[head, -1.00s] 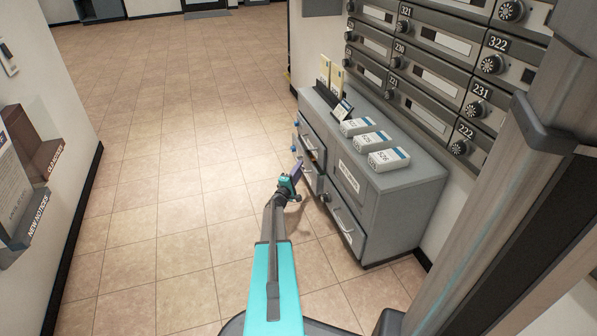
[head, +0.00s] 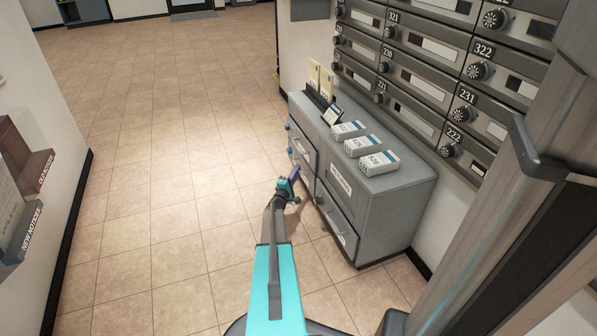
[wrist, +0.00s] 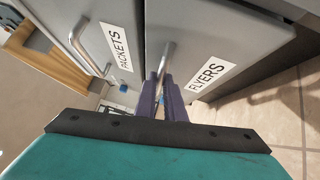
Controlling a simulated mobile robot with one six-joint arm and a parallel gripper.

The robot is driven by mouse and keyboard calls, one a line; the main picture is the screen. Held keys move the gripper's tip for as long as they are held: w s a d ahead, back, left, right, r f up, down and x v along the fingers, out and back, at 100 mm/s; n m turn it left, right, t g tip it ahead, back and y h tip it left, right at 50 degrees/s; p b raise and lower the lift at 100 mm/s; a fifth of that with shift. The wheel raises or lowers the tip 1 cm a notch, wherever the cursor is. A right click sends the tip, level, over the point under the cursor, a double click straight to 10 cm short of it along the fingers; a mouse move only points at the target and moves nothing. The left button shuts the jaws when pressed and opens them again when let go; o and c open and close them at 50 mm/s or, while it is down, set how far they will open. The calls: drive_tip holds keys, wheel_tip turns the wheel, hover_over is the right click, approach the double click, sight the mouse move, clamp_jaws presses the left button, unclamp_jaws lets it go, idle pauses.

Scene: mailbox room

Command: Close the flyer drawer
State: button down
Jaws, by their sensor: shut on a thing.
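The flyer drawer front (wrist: 205,50) is grey with a white FLYERS label (wrist: 212,74) in the wrist view. My gripper (wrist: 165,90) has purple fingers closed around its metal bar handle (wrist: 168,58). In the head view, my gripper (head: 294,174) is at the front of the grey cabinet (head: 385,205). An upper drawer front (head: 303,148) beside my fingers shows no wide gap there, but a small one cannot be ruled out. The gripped handle is not clear in that view.
White boxes (head: 370,162) and cards stand on the cabinet top, below the mailboxes (head: 420,70). Notice holders (head: 25,215) hang on the left wall. The tiled floor (head: 150,190) is clear.

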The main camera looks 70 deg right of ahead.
drive_tip(key=shift+s+d, duration=0.3)
drive_tip(key=c, duration=1.8)
unclamp_jaws()
drive_tip(key=shift+c, duration=0.2)
drive_tip(key=shift+w+a, duration=0.1)
drive_tip(key=shift+a, duration=0.1)
drive_tip(key=a+f+p, duration=0.2)
drive_tip(key=a+p, duration=0.2)
drive_tip(key=a, duration=0.9)
drive_tip(key=shift+w+a+p, duration=0.2)
drive_tip(key=shift+a+p, duration=0.05)
drive_tip(key=shift+p, duration=0.15)
